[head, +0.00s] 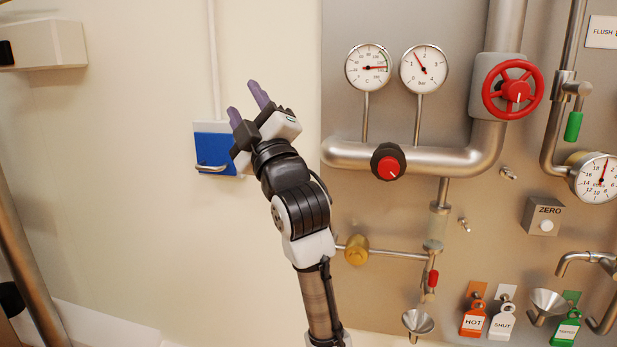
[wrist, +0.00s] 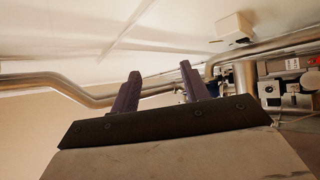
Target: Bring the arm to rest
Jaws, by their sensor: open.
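My gripper (head: 247,104) is raised in the middle of the head view, in front of the cream wall, with its purple fingers pointing up and to the left. It is open and holds nothing. In the wrist view its two fingers (wrist: 160,88) stand apart with nothing between them.
The blue wall box (head: 212,146) has a metal handle. The steel panel (head: 457,110) at right carries gauges (head: 368,67), a red handwheel (head: 512,90), a red-and-black knob (head: 388,162), funnels (head: 418,321) and tags (head: 473,322). Free wall lies left of my arm.

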